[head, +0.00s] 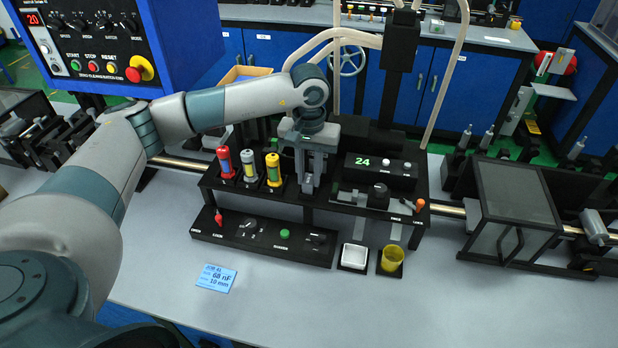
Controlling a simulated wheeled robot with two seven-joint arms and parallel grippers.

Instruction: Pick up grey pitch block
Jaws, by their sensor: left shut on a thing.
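My left gripper (309,180) points down over the black station, just right of the yellow cylinder. It is shut on a narrow grey piece, which I take to be the grey pitch block (308,186). The fingers hide most of it, and I cannot tell whether it still touches the station top. My right gripper is not in view.
Red (224,161), pale yellow-banded (248,165) and yellow (273,169) cylinders stand left of the gripper. A display box (380,172) reads 24 to the right. A blue card (216,278) lies front left.

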